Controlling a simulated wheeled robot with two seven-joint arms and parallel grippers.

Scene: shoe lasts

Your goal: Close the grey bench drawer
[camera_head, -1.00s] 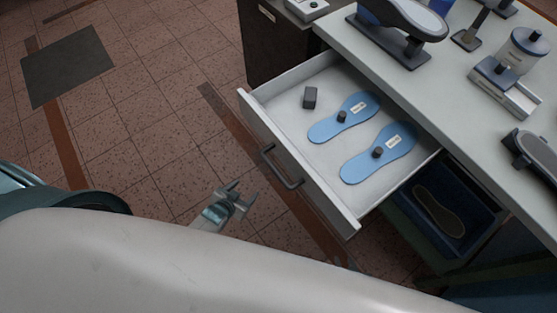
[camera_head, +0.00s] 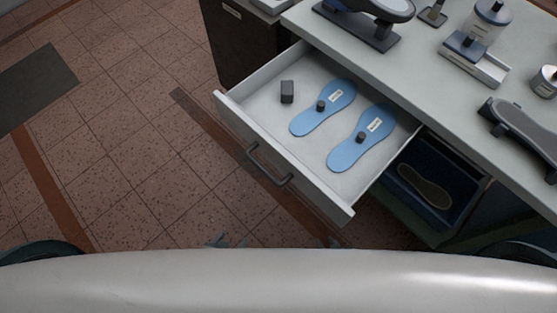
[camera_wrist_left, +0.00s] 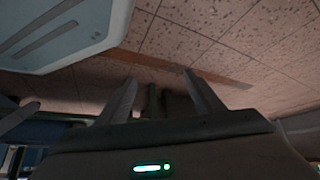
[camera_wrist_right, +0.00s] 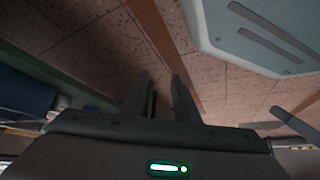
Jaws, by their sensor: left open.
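The grey bench drawer (camera_head: 318,196) is pulled well out of the bench in the head view. Its dark bar handle (camera_head: 265,165) is on the front face. Two blue insoles (camera_head: 346,157) with dark knobs and a small dark block (camera_head: 287,92) lie inside. My left gripper (camera_wrist_left: 160,78) is open and empty in its wrist view. My right gripper (camera_wrist_right: 161,78) has its fingers apart, nothing between them. In the head view only small tips show above my pale body, below the drawer front and apart from it; the rest is hidden.
The bench top (camera_head: 400,75) carries a shoe-last stand (camera_head: 365,25), a clear jar device (camera_head: 480,45) and a dark clamp-like tool (camera_head: 525,130). A dark blue bin (camera_head: 395,190) with an insole sits under the bench, right of the drawer. Tiled floor (camera_head: 130,150) is clear to the left.

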